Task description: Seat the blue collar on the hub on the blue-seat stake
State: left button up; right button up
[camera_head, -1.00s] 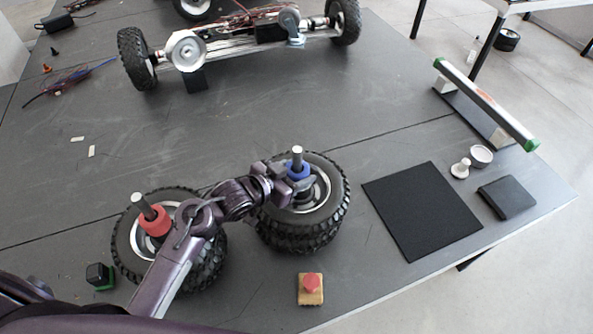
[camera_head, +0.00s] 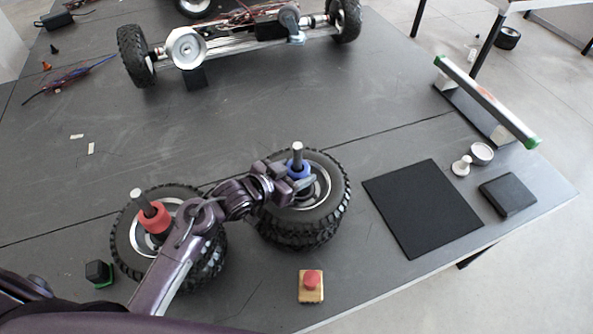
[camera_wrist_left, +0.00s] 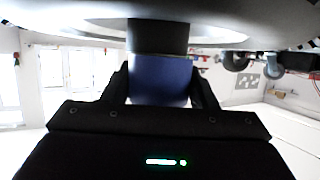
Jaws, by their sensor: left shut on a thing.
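The blue collar (camera_head: 298,170) is around the grey stake (camera_head: 297,152) that stands at the hub of the right-hand wheel (camera_head: 318,230). My left gripper (camera_head: 300,182) is shut on the blue collar, its fingers on either side of it. In the left wrist view the blue collar (camera_wrist_left: 160,80) sits between the two dark fingers, with a dark cylinder directly above it in the picture. Whether the collar touches the hub is hidden by the gripper. A red collar (camera_head: 154,217) is around the stake of the left-hand wheel (camera_head: 135,265). My right gripper is not in view.
A wooden block with a red button (camera_head: 311,286) is near the front edge. A black mat (camera_head: 422,210), a black box (camera_head: 507,194) and a green-ended bar (camera_head: 487,100) lie at right. A wheeled chassis (camera_head: 240,45) stands at the back.

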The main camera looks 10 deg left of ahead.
pick_arm(q)
jog(key=shift+s+f, duration=0.1)
jog(key=shift+f, duration=0.2)
jog(key=o, duration=0.6)
jog(key=shift+c, duration=0.2)
jog(key=o, duration=0.5)
jog(key=b+v, duration=0.1)
jog(key=v, duration=0.6)
jog(key=shift+s+a+r, duration=0.2)
jog(key=shift+r, duration=0.05)
